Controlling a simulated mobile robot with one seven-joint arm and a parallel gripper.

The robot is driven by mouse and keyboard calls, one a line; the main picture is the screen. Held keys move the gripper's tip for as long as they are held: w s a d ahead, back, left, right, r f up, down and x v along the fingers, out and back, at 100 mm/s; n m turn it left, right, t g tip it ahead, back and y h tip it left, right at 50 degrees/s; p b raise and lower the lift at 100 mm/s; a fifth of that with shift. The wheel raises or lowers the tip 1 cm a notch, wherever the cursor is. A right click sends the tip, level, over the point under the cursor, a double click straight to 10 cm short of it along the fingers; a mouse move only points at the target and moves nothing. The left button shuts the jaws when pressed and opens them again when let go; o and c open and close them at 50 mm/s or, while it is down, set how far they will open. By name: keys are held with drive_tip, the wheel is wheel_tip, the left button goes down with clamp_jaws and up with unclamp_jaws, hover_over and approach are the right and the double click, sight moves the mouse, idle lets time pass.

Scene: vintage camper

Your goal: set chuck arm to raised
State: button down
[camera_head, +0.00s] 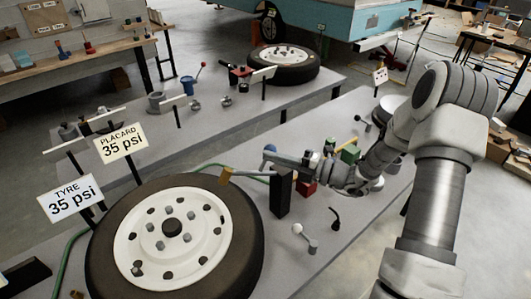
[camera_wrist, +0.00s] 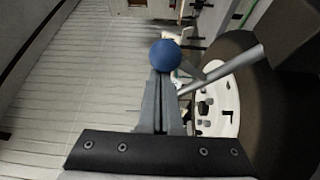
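A blue ball knob (camera_head: 270,149) shows at the tip of my gripper (camera_head: 274,157), beside a dark upright post (camera_head: 283,195). In the wrist view the blue knob (camera_wrist: 165,55) sits right at my fingertips (camera_wrist: 160,76). A grey rod (camera_wrist: 228,68), seemingly the chuck arm, slants from the dark post (camera_wrist: 290,35) down toward my fingers. The two fingers lie close together with only a thin dark line between them. The knob hides part of the tips, so I cannot tell whether they grip the knob or rod, or only touch it.
A tyre with a white wheel (camera_head: 172,232) lies left of the post, with a green hose (camera_head: 250,174) behind it. A small grey lever with a pale ball (camera_head: 298,229) and a dark hook (camera_head: 335,218) stand on the front bench. Signs reading 35 psi (camera_head: 120,143) stand behind the tyre.

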drive_tip(key=shift+w+d+r+m+t+y+p, duration=0.25)
drive_tip(key=shift+w+d+m+p, duration=0.15)
drive_tip(key=shift+d+m, duration=0.1)
drive_tip(key=shift+w+d+r+m+t+y+p, duration=0.15)
drive_tip(key=shift+w+d+r+m+p, duration=0.15)
drive_tip(key=shift+d+m+p, duration=0.15)
drive_tip(key=shift+w+d+p, duration=0.3)
drive_tip(key=shift+w+d, duration=0.05)
drive_tip(key=shift+d, duration=0.25)
